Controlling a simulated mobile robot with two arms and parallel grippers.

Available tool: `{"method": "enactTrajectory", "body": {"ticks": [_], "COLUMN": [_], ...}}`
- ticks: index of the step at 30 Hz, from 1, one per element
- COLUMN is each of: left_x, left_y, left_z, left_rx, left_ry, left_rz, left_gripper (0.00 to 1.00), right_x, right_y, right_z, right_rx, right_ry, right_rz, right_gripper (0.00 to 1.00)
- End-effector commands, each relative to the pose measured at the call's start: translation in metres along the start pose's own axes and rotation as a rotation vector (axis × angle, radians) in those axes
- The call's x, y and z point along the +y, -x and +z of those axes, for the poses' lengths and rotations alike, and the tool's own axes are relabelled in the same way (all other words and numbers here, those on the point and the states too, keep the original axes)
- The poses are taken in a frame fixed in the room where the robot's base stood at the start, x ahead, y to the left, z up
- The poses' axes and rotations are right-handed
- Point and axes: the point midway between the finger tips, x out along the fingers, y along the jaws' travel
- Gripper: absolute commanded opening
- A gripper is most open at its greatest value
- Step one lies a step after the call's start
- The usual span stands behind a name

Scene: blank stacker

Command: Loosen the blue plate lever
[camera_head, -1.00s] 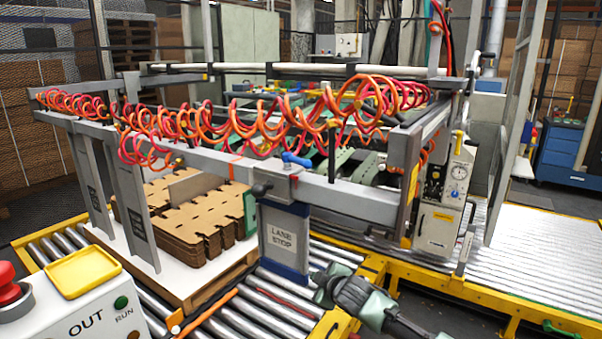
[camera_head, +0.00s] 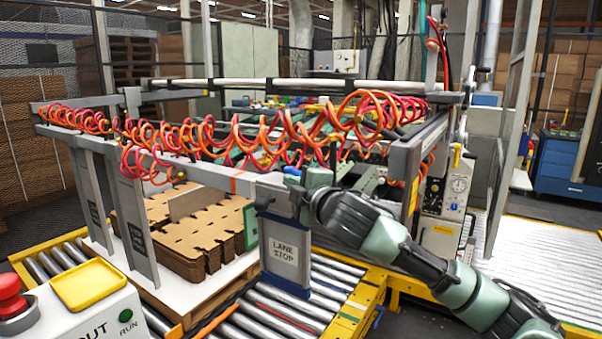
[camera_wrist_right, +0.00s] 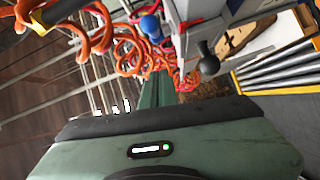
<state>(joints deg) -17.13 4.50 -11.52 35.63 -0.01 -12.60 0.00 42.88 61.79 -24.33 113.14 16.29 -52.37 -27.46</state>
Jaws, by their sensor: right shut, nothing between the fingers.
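The blue plate lever (camera_head: 291,171) sits on the front rail of the frame, above the plate marked LANE STOP (camera_head: 285,254). Only a small blue part of it shows beside my right gripper. In the right wrist view its rounded blue end (camera_wrist_right: 150,26) shows beyond the fingers. My right gripper (camera_head: 316,179) is at the rail, just right of the lever, shut and empty. In the right wrist view the narrow green fingers (camera_wrist_right: 150,91) point toward the lever. I cannot tell whether they touch it. My left gripper is not in view.
A black ball knob (camera_wrist_right: 208,63) sits close by on the clamp. Orange and red coiled hoses (camera_head: 230,135) hang along the rail. Cardboard blanks (camera_head: 200,240) are stacked left of the plate. A control box (camera_head: 85,315) stands at front left; rollers run below.

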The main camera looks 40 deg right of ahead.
Motion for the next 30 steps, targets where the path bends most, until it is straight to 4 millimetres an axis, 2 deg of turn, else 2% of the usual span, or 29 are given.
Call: {"method": "enactTrajectory", "body": {"ticks": [3, 6, 10, 15, 24, 30], "left_x": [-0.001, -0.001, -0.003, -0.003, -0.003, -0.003], "left_y": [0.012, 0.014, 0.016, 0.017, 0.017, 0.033], "left_z": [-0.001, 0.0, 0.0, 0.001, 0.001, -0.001], "left_rx": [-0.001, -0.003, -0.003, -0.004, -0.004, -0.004], "left_ry": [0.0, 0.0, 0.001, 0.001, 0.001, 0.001], "left_rz": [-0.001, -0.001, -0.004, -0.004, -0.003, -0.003], "left_gripper": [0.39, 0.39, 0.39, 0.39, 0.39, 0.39], "right_x": [0.003, 0.001, 0.0, -0.001, 0.0, 0.005], "right_y": [-0.024, -0.026, -0.029, -0.03, -0.03, -0.033], "right_z": [-0.001, 0.02, 0.033, 0.039, 0.04, 0.057], "right_rx": [0.0, -0.005, -0.002, -0.001, 0.0, -0.004], "right_ry": [-0.004, 0.002, 0.001, 0.001, 0.0, 0.0], "right_rz": [-0.001, -0.002, -0.001, -0.001, 0.0, -0.002], "right_gripper": [0.0, 0.0, 0.0, 0.0, 0.0, 0.0]}}
